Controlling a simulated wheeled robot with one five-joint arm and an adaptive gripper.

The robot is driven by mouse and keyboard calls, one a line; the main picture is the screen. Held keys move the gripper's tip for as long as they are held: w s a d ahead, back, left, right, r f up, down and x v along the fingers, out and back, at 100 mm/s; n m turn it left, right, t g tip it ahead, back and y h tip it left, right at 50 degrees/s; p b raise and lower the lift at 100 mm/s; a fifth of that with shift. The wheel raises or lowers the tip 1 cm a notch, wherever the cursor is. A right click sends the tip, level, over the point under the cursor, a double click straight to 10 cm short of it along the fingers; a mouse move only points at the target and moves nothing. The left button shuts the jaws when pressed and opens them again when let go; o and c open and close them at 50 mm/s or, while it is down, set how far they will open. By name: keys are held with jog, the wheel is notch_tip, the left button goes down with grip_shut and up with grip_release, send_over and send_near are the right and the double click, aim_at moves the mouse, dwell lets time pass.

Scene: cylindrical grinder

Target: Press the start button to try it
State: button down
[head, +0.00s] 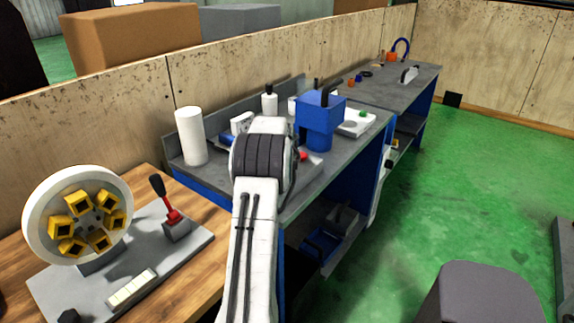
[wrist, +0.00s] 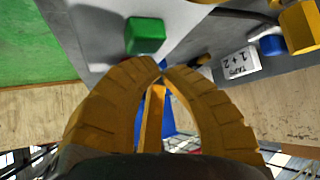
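A green button (wrist: 146,34) shows in the wrist view, just beyond and slightly left of my fingertips, with a red part partly hidden behind it. I take it to be the start button. The tips look apart from the button, but the gap is hard to judge. My arm hides the fingers there.
A white label reading "TAPS 1+2" (wrist: 237,60) stands right of the fingers. A white cylinder (head: 190,136) and a bottle (head: 270,101) stand on the bench. A wheel fixture (head: 78,213) and a red-based lever (head: 172,213) occupy the wooden table.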

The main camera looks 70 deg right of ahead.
jog(key=shift+r, duration=0.25)
jog(key=shift+r+p, duration=1.7)
jog(key=shift+r, duration=0.75)
